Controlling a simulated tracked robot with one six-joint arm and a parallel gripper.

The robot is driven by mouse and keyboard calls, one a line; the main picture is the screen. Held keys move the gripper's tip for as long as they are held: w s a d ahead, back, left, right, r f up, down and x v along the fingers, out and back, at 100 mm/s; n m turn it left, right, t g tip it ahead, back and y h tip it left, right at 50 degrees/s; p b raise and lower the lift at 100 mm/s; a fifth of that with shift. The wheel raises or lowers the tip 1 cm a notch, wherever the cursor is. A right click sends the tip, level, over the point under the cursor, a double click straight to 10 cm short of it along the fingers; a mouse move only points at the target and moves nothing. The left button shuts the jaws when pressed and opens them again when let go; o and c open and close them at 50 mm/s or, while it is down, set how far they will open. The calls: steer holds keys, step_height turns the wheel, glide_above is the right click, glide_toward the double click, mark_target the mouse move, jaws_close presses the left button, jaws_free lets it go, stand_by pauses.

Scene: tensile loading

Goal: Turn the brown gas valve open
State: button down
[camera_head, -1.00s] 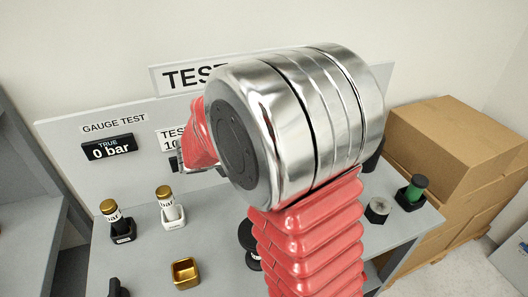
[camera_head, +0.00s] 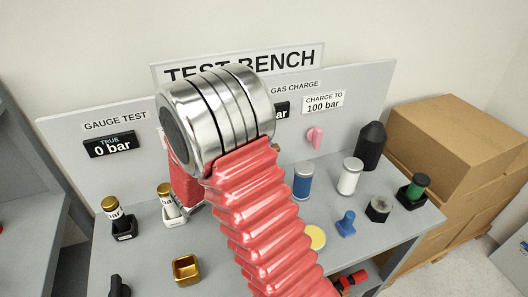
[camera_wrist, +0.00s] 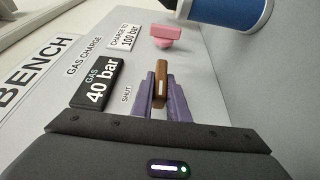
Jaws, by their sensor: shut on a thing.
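In the wrist view the brown gas valve (camera_wrist: 161,82) is a slim bar handle on the grey panel, beside the label SHUT. My gripper (camera_wrist: 160,94) has two purple fingers, one on each side of the handle, shut on it. The gas display (camera_wrist: 97,83) beside it reads 40 bar. In the head view my arm hides my gripper and most of the valve area.
A pink knob (camera_head: 315,137) sits on the panel to the right. A blue canister (camera_head: 303,181) and a white canister (camera_head: 349,177) stand on the bench near the panel. A black cylinder (camera_head: 371,146) stands farther right. A brass cup (camera_head: 186,270) is at the front left.

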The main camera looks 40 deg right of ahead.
steer(key=shift+f, duration=0.25)
steer(key=c, duration=2.1)
jaws_free()
steer(key=shift+a, duration=0.1)
steer(key=o, duration=0.4)
steer(key=shift+r, duration=0.15)
steer(key=a, duration=0.4)
steer(key=s+a, duration=0.1)
steer(key=a, duration=0.4)
steer(key=s+a, duration=0.1)
steer(key=a, duration=0.3)
steer(key=shift+a, duration=0.3)
